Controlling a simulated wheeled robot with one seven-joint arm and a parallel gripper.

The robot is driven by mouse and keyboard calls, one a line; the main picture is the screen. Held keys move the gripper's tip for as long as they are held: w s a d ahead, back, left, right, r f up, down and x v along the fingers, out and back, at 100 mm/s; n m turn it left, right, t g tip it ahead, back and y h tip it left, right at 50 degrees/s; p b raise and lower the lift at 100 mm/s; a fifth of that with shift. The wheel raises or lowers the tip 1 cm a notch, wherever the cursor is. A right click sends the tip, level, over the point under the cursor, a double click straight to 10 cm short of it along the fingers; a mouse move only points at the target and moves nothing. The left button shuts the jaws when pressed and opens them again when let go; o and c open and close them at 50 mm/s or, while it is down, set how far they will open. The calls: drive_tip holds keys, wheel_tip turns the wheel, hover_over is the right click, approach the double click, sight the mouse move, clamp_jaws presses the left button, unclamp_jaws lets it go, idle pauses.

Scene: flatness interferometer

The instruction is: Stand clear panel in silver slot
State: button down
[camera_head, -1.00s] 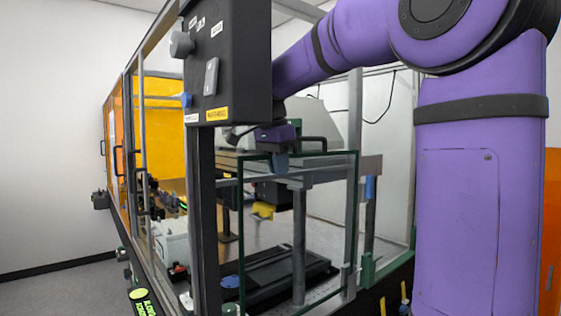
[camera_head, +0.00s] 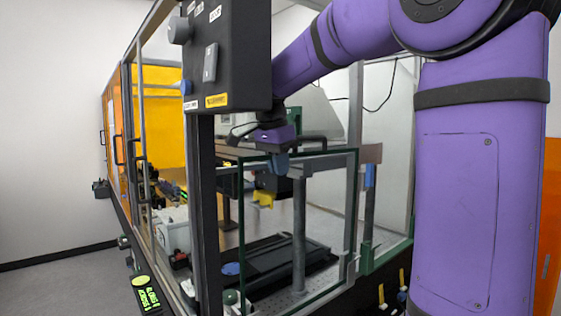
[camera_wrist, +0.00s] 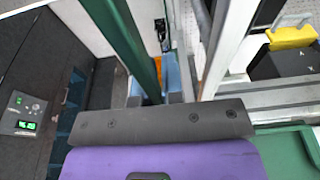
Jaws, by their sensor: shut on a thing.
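The clear panel (camera_head: 325,220) is a see-through sheet with dark green edges, standing upright in the head view. My gripper (camera_head: 279,163) is shut on its top edge from above. In the wrist view, the blue fingers of my gripper (camera_wrist: 158,85) close around a dark green edge of the clear panel (camera_wrist: 122,38). A small silver holder (camera_head: 350,267), which looks like the silver slot, is at the panel's lower right edge. I cannot tell whether the panel is in it or only in front of it.
A black control box (camera_head: 230,55) on a dark post stands left of the panel. Behind the panel are a black stage (camera_head: 285,262), a grey post (camera_head: 299,235) and a yellow part (camera_head: 264,199). A silver frame bar (camera_wrist: 228,40) runs close beside my gripper in the wrist view.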

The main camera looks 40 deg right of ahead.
drive_tip(key=shift+w+a+f, duration=0.1)
drive_tip(key=shift+w+f, duration=0.1)
drive_tip(key=shift+f, duration=0.55)
drive_tip(key=c, duration=1.2)
unclamp_jaws()
drive_tip(key=shift+o, duration=0.2)
drive_tip(key=r, duration=0.2)
drive_tip(key=a+r, duration=0.1)
drive_tip(key=r, duration=0.5)
drive_tip(key=shift+s+a, duration=0.15)
drive_tip(key=shift+a, duration=0.05)
drive_tip(key=shift+s+f, duration=0.1)
